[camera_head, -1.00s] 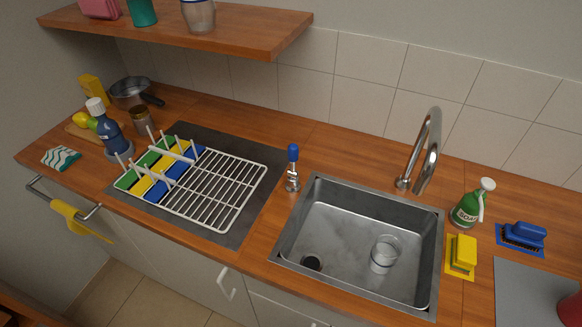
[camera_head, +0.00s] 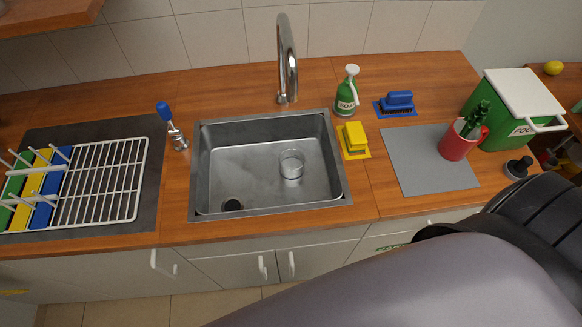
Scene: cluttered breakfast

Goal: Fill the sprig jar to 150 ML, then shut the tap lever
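A clear glass jar (camera_head: 291,165) stands in the steel sink (camera_head: 245,190), right of the middle. I cannot make out its marks or whether it holds water. The curved chrome tap (camera_head: 287,55) rises behind the sink. A small metal fitting with a blue-topped lever (camera_head: 164,112) stands on the counter left of the sink, tilted slightly left. A green sprig (camera_head: 477,117) stands in a red mug (camera_head: 458,142) on the grey mat at the right. My arm crosses the lower right; neither gripper shows.
A dish rack (camera_head: 100,185) with coloured boards is at the left. A green soap bottle (camera_head: 347,95), yellow sponge (camera_head: 355,139) and blue brush (camera_head: 397,101) sit right of the sink. A food bin (camera_head: 510,110) stands at the far right. The grey mat (camera_head: 420,170) is mostly bare.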

